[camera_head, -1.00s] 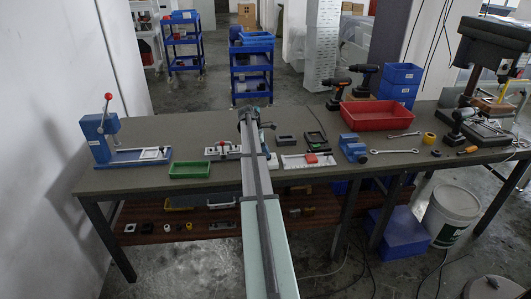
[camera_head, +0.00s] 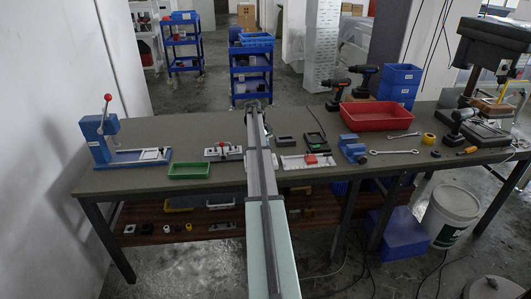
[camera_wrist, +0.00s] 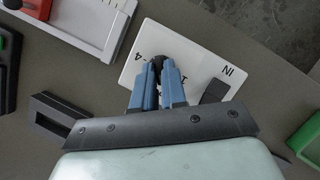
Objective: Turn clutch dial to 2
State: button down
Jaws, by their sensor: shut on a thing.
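The dial plate (camera_wrist: 205,65) is a pale rectangular plate in the wrist view, with the marks "4", "1" and "IN" printed on it. The black clutch dial (camera_wrist: 158,62) stands on it between the 4 and the 1. My gripper (camera_wrist: 158,72) has its two blue fingers closed around the dial. The fingers cover part of the dial and nearby plate, and I cannot read its pointer or see a 2. A dark block (camera_wrist: 215,91) sits on the plate near "IN". In the head view my arm hides the gripper and dial.
A green tray (camera_head: 190,171) lies left of my arm. A white fixture with a red block (camera_head: 310,159), a dark holder (camera_wrist: 62,118) and a red bin (camera_head: 375,115) are on the other side. A blue lever press (camera_head: 98,130) stands at the far left.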

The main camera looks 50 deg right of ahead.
jog(key=shift+d+m+y, duration=0.1)
jog(key=shift+m+y, duration=0.2)
jog(key=shift+m, duration=0.4)
jog(key=c, duration=1.2)
grip_release()
jog(key=shift+r, duration=0.1)
jog(key=v, duration=0.7)
jog(key=shift+r, duration=0.15)
jog(key=shift+w, duration=0.15)
